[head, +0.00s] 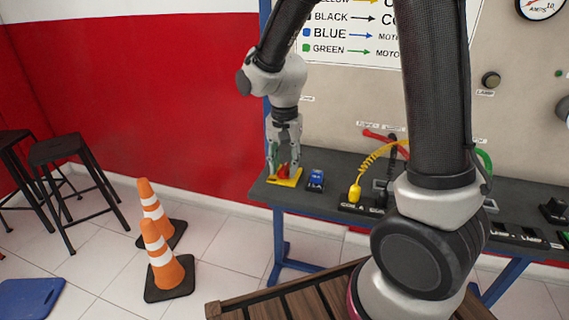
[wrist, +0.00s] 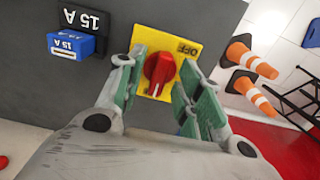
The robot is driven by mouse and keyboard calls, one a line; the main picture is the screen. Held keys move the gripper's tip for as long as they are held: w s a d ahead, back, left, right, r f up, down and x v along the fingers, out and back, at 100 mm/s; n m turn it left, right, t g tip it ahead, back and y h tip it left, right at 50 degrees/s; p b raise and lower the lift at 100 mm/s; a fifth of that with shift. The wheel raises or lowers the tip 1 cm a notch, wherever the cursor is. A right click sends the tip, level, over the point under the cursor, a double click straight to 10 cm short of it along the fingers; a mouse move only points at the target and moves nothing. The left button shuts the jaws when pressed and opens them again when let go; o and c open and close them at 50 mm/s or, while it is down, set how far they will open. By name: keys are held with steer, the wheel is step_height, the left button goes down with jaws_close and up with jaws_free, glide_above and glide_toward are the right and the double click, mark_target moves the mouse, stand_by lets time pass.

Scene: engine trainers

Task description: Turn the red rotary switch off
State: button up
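The red rotary switch (wrist: 159,68) sits on a yellow plate (wrist: 186,40) in the wrist view. The word OFF is printed near the plate's upper right corner. A pale mark shows at the knob's lower end, away from the OFF label. In the head view the yellow plate (head: 287,182) lies at the left end of the bench top, with the red knob (head: 284,171) partly hidden by my fingers. My gripper (head: 284,155) points down over it. Its green-padded fingers stand apart on both sides of the knob in the wrist view (wrist: 160,78), with gaps visible.
A blue 15 A block (head: 316,178) stands just right of the plate, also in the wrist view (wrist: 72,43). A yellow plug with coiled cable (head: 356,190) is further right. Orange cones (head: 165,262) and black stools (head: 62,150) stand on the floor at left.

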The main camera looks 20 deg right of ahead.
steer(key=shift+c, duration=0.2)
jaws_close()
steer(key=shift+n, duration=0.4)
steer(key=n, duration=1.7)
stand_by(0.4)
